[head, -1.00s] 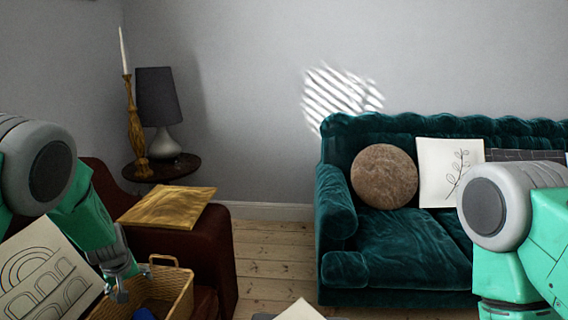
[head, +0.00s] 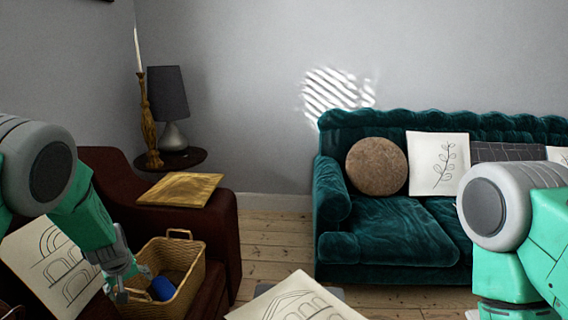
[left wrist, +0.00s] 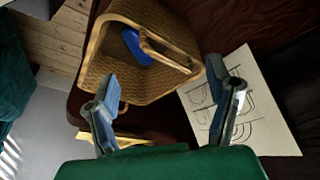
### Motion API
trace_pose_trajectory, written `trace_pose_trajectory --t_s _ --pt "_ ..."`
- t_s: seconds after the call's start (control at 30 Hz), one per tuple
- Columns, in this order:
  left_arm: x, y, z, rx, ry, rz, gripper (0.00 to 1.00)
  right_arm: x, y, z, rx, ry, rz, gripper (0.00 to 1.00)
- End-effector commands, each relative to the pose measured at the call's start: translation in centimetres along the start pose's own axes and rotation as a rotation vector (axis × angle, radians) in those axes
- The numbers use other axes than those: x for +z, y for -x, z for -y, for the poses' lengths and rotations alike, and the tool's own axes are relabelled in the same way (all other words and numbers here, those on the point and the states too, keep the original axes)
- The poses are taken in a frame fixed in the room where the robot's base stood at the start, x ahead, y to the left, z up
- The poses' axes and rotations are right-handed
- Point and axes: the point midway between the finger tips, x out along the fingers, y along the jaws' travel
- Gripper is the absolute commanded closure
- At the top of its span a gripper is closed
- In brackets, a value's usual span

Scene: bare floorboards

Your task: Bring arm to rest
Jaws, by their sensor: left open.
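My left arm comes in from the left in the head view, with its gripper (head: 122,274) hanging over the near side of a wicker basket. In the left wrist view the left gripper (left wrist: 165,105) has its two fingers spread wide with nothing between them. The wicker basket (head: 188,284) sits on the dark red armchair (head: 222,240) and holds a blue object (head: 162,289). The basket also shows beyond the fingers in the left wrist view (left wrist: 115,65). My right arm shows at the right edge of the head view; its gripper is out of frame.
A cushion with an arch drawing (head: 58,262) leans beside the basket. A wooden board (head: 180,190) lies on the armchair's arm. A side table (head: 185,157) holds a lamp and candlestick. A green sofa (head: 395,235) stands right.

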Motion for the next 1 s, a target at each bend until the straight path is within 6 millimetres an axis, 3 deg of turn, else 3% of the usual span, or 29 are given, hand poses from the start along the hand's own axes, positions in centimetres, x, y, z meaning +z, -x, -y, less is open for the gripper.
trace_pose_trajectory --t_s 0.27,0.57,0.67,0.77,0.9,1.0 --pt "4.7 -1.8 3.1 -0.054 -0.075 0.025 0.27 0.0 -0.2 0.0 0.0 0.0 -0.001 0.57" --pt "13.3 -3.1 8.2 -0.116 -0.223 0.077 0.27 0.0 -0.5 0.0 0.0 0.0 0.0 0.57" --pt "17.8 -3.1 10.5 -0.131 -0.305 0.111 0.27 0.0 -0.7 0.0 0.0 0.0 0.0 0.57" --pt "23.8 -2.2 13.3 -0.132 -0.418 0.163 0.27 0.1 -1.0 0.0 0.0 0.0 0.0 0.57" --pt "32.6 0.9 16.8 -0.085 -0.59 0.251 0.27 0.1 -1.3 0.0 0.0 0.0 0.0 0.57" --pt "37.2 3.6 18.4 -0.036 -0.676 0.307 0.27 0.1 -1.5 0.0 0.0 0.0 0.0 0.57"
